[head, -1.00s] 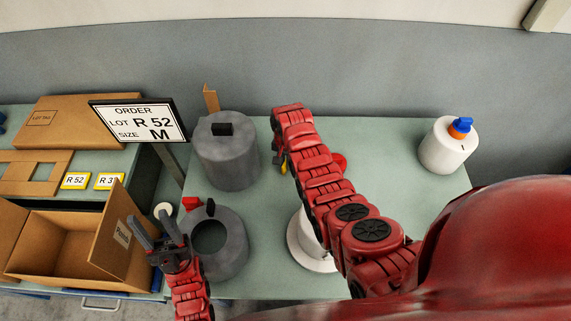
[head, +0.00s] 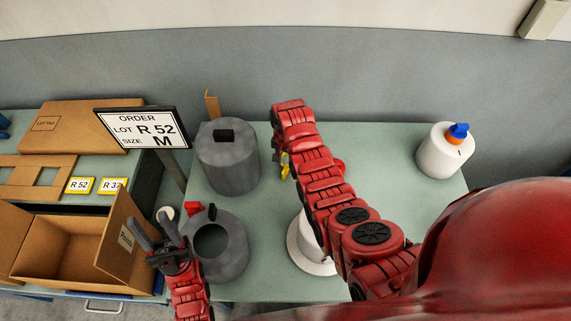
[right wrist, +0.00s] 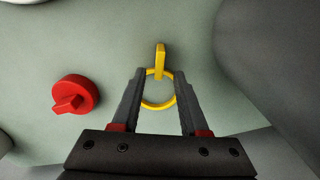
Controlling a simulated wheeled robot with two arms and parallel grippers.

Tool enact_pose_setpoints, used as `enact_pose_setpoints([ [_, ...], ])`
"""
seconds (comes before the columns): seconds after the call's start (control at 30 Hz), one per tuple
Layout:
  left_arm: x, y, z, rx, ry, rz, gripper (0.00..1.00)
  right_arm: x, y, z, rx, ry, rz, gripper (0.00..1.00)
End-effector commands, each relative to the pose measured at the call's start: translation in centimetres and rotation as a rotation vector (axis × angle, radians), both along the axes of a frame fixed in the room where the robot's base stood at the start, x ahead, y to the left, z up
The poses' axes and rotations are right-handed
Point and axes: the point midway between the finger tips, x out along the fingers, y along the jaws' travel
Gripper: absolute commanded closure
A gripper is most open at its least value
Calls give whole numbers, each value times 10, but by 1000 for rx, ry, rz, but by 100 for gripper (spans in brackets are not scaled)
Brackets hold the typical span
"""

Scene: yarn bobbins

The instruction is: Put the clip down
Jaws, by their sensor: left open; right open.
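The yellow clip (right wrist: 158,103), a ring with a short tab, shows in the right wrist view against the green table top. My right gripper (right wrist: 160,72) is open, with one finger on each side of the ring; I cannot tell whether either finger touches it. In the head view part of the yellow clip (head: 285,166) shows just left of my right arm, which hides most of that gripper. My left gripper (head: 155,229) is open and empty beside the grey bobbin with a dark round hole (head: 232,262).
A red knobbed cap (right wrist: 76,95) lies left of the clip in the right wrist view. A second grey bobbin (head: 228,168) stands at the back left of the table (head: 390,170). A white bobbin (head: 437,155) with a blue and orange top stands right. An open carton (head: 60,255) is left.

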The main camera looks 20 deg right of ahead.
Motion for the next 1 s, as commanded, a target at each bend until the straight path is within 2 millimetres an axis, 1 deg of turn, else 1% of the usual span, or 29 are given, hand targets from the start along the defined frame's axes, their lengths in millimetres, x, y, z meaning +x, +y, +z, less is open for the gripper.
enact_pose_setpoints([
  [0.03,0,0,11,0,0,0,50,1,0,18,0,-4,0,56],
  [0.2,0,0,22,0,1,0,50,1,0,52,0,-4,0,56],
  [0.3,0,0,25,0,0,0,50,0,0,66,0,-1,0,56],
  [0.4,0,0,26,0,0,0,50,0,0,74,0,-3,0,56],
  [0.53,0,0,26,0,0,0,50,0,0,78,-1,-1,0,56],
  [1.0,0,0,26,0,0,0,50,-1,0,77,0,1,0,56],
])
